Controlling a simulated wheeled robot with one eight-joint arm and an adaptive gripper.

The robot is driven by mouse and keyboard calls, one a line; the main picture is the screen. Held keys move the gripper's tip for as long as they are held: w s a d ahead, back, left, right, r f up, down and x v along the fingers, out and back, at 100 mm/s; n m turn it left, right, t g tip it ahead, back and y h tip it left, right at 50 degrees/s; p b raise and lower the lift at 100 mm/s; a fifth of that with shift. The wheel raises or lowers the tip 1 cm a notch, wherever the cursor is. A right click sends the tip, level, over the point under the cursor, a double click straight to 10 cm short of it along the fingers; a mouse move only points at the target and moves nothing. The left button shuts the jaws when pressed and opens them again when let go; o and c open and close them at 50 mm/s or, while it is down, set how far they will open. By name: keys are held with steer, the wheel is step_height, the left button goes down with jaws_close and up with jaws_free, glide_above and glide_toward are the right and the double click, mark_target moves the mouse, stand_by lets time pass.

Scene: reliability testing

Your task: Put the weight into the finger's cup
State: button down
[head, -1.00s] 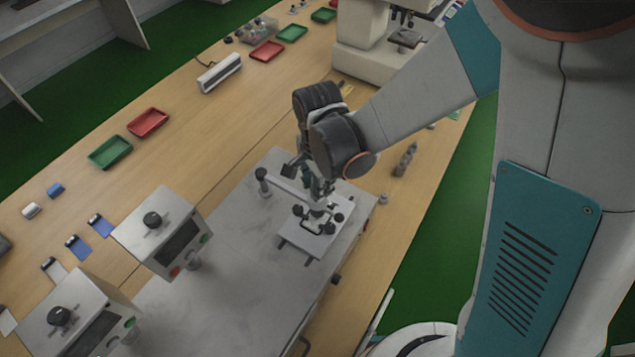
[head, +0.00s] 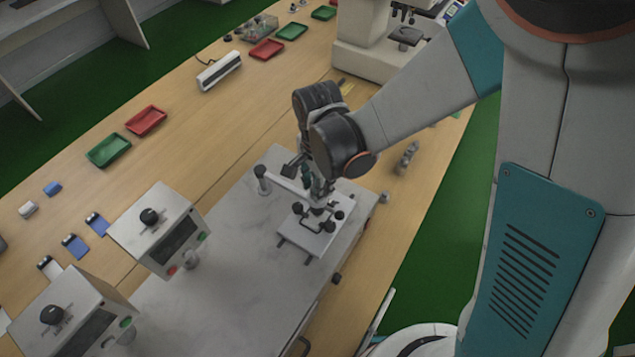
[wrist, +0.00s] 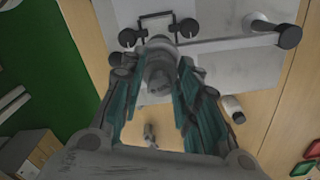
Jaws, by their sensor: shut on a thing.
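My gripper (head: 312,190) points down over the test rig. It is shut on a grey metal weight (wrist: 158,72), a stepped cylinder between its teal fingers. The wrist view shows the gripper (wrist: 157,85) with the weight at the fingertips. The weight is over or at the end of the rig's white lever arm, the finger (wrist: 235,43), which has a black counterweight (wrist: 288,37) at its far end. The finger's cup is hidden behind the weight and fingers. I cannot tell whether the weight touches the cup.
A white plate (head: 325,240) with black knobs lies under the finger. Two control boxes (head: 160,230) stand on the left of the grey bench top (head: 225,275). Several small weights (head: 407,158) stand on the wooden table at the right. A microscope (head: 375,45) stands behind.

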steer(key=shift+f+b, duration=0.35)
steer(key=shift+f, duration=0.05)
steer(key=shift+f+b, duration=0.25)
steer(key=shift+b, duration=0.15)
stand_by(0.4)
steer(key=c, duration=1.1)
jaws_free()
steer(key=o, duration=0.5)
steer(key=shift+r, duration=0.1)
